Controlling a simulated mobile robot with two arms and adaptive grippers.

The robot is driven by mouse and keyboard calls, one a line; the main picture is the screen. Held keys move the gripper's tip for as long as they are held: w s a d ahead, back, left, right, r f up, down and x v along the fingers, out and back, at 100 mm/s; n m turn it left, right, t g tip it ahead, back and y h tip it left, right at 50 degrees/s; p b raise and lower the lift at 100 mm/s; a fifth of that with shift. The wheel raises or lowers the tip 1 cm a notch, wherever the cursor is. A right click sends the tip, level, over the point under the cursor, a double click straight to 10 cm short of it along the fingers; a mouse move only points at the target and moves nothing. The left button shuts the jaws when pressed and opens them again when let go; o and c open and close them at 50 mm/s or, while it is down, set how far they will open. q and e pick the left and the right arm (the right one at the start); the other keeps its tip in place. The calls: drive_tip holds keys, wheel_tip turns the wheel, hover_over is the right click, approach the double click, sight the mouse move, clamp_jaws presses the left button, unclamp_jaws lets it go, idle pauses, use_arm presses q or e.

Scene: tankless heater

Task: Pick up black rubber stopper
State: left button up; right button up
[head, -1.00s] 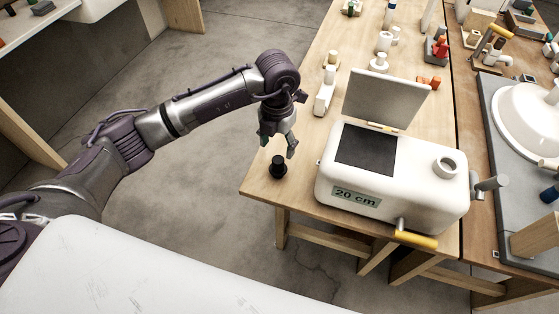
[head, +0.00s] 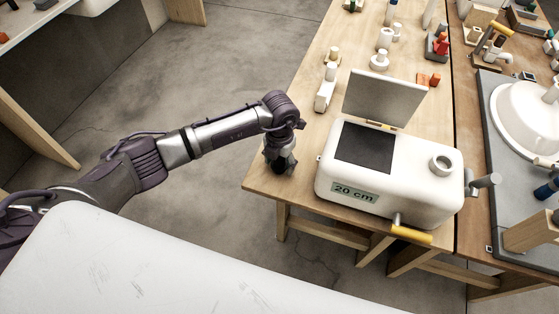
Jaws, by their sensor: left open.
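The black rubber stopper (head: 279,166) stands on the wooden table near its front left corner, mostly hidden by my left gripper. My left gripper (head: 280,169) points down over it, with its fingers open on both sides of the stopper. Whether the fingers touch it cannot be seen. My right gripper is not in view.
A white heater box (head: 400,190) marked "20 cm" with a raised grey lid (head: 385,98) stands just right of the gripper. Small white fittings (head: 326,90) stand behind on the wooden table (head: 262,187). A second table with a grey slab (head: 492,110) lies at right.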

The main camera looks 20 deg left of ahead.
use_arm(q)
drive_tip(key=c, duration=0.4)
clamp_jaws()
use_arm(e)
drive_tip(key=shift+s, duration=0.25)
use_arm(q)
drive_tip(key=shift+r, duration=0.1)
